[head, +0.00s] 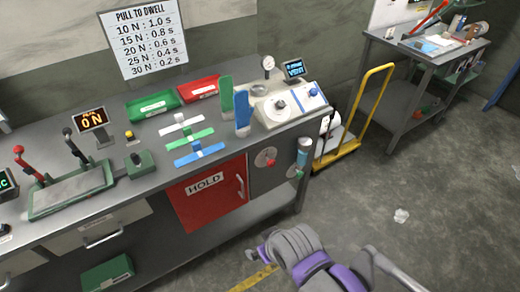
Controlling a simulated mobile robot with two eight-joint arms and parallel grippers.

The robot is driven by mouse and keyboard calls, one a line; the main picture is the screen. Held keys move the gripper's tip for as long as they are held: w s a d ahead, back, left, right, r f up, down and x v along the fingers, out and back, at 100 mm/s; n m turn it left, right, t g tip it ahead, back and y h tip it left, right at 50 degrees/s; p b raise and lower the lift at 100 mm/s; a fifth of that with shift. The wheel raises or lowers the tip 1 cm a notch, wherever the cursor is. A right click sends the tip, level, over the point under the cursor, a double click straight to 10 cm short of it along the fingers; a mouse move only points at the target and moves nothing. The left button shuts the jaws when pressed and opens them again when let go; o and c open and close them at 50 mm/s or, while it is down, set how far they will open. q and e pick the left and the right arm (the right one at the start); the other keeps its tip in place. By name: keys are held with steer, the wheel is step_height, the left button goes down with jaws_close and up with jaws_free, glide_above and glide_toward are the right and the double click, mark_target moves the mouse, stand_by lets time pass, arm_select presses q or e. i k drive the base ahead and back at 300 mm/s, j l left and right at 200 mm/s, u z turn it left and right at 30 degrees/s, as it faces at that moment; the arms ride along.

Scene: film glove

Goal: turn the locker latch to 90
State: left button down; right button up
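A red locker door (208,196) with a HOLD sign is set in the front of the workbench, and it looks closed. A silver bar handle (240,186) is on its right side. On the grey panel to the right is a round dial with a red centre (265,157); I cannot tell whether this or the handle is the latch, or read its angle. My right arm comes in at the bottom, grey and purple. Its gripper end (262,252) is below and apart from the door; its fingers are too unclear to judge. My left gripper is out of view.
The workbench (140,105) holds levers, green and red trays, glove shapes and a gauge console (288,105). A clear blue-capped cylinder (303,152) is at the bench's right end. A yellow cart (340,150) stands beyond. The floor at right is mostly clear.

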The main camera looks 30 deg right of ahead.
mark_target(271, 164)
steer(key=i+l, duration=0.1)
steer(key=l, duration=0.55)
steer(key=i+l, duration=0.1)
steer(key=l, duration=0.55)
